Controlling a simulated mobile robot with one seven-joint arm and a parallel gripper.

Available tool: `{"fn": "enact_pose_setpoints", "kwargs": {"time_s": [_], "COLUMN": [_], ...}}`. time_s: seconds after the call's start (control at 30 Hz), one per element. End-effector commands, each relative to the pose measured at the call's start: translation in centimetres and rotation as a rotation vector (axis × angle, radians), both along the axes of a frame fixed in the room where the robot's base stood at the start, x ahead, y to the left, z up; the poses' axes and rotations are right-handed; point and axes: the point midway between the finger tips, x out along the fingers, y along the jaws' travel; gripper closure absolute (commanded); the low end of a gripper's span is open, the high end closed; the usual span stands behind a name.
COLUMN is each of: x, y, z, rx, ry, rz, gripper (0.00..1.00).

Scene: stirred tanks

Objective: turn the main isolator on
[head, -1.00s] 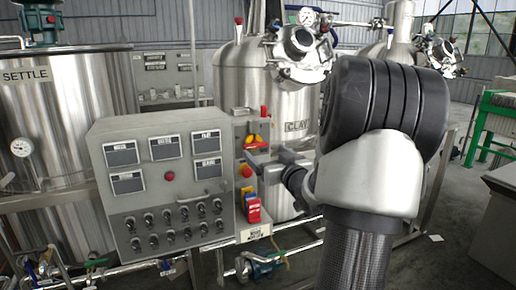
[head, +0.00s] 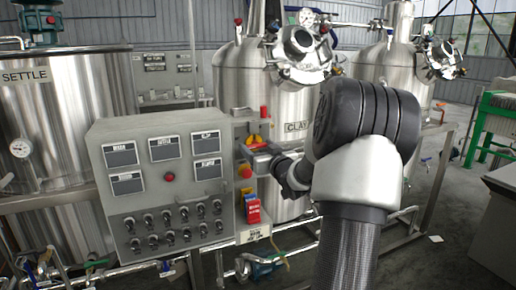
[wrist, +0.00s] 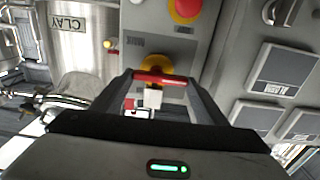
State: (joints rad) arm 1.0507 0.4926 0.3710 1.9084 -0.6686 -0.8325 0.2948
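The main isolator is a red handle on a yellow disc (head: 256,141), on the narrow grey side panel right of the control box. In the wrist view its red handle (wrist: 160,78) lies crosswise, with the yellow disc (wrist: 155,65) partly visible behind. My gripper (head: 258,152) is at the isolator; in the wrist view its fingers (wrist: 160,84) stand wide apart, one at each end of the handle. I cannot tell whether they touch it. My gripper and forearm hide part of the panel in the head view.
A red button on yellow (head: 245,171) sits just below the isolator, and a red switch block (head: 253,211) lower down. The control box (head: 170,190) with several knobs and meters is left. The CLAY tank (head: 285,100) stands behind.

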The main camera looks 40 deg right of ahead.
Motion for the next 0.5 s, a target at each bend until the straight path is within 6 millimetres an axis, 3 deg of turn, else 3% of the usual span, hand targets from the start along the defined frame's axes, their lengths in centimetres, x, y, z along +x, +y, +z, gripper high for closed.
{"fn": "enact_pose_setpoints", "kwargs": {"time_s": [0.5], "x": [-0.03], "y": [-0.07], "z": [0.34], "rx": [0.129], "ry": [-0.030], "rz": [0.001], "gripper": [0.55]}}
